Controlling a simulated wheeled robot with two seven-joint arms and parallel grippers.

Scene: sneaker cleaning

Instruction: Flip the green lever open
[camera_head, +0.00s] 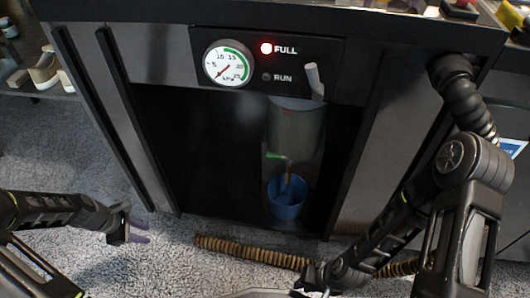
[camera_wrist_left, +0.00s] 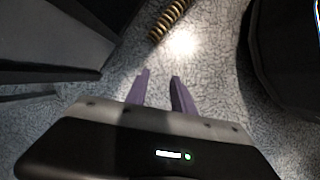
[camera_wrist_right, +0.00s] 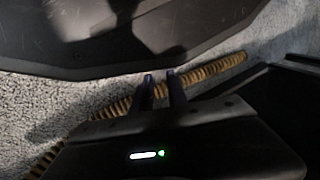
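The green lever (camera_head: 275,155) is small and sits at the bottom of a grey cylindrical tank (camera_head: 296,125) inside the dark cabinet opening. A blue bucket (camera_head: 286,200) stands below it, with a brownish streak between lever and bucket. My left gripper (camera_head: 143,231) is low to the left, outside the cabinet and apart from the lever. Its purple fingers are parted and empty in the left wrist view (camera_wrist_left: 160,75). My right gripper (camera_wrist_right: 159,75) has its fingers parted by a narrow gap, with nothing held. In the head view it is low near the bottom edge, its fingertips unclear.
A ribbed brown hose (camera_head: 245,250) lies on the carpet before the cabinet. The panel above has a pressure gauge (camera_head: 229,63), a lit red FULL light (camera_head: 266,48), an unlit RUN light (camera_head: 266,77) and a pale handle (camera_head: 314,80). Shoes (camera_head: 45,72) sit on a left shelf.

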